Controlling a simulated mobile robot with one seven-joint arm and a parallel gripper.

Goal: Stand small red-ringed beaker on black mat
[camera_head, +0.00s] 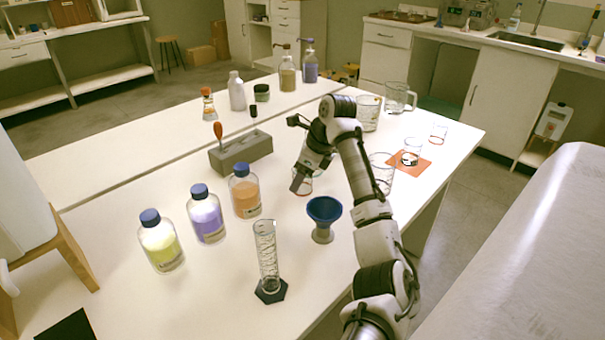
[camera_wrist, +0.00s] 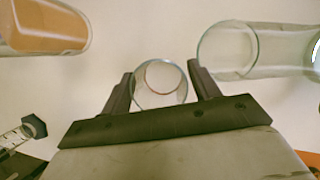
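A small clear beaker (camera_head: 308,186) with a reddish ring stands on the white table, partly hidden by my gripper (camera_head: 300,186) in the head view. In the wrist view the small beaker (camera_wrist: 160,84) is seen from above, between the two dark fingers of my gripper (camera_wrist: 161,72). The fingers are apart, one on each side of it. They are very close to its wall, and I cannot see clear contact. The black mat (camera_head: 68,328) lies at the bottom left of the head view, cut by the frame edge.
Yellow (camera_head: 161,242), purple (camera_head: 206,215) and orange (camera_head: 245,192) bottles stand between the beaker and the mat. A graduated cylinder (camera_head: 268,258) and blue funnel (camera_head: 323,215) stand in front. A grey block (camera_head: 240,153) lies behind. Glassware stands around an orange mat (camera_head: 424,166) at right.

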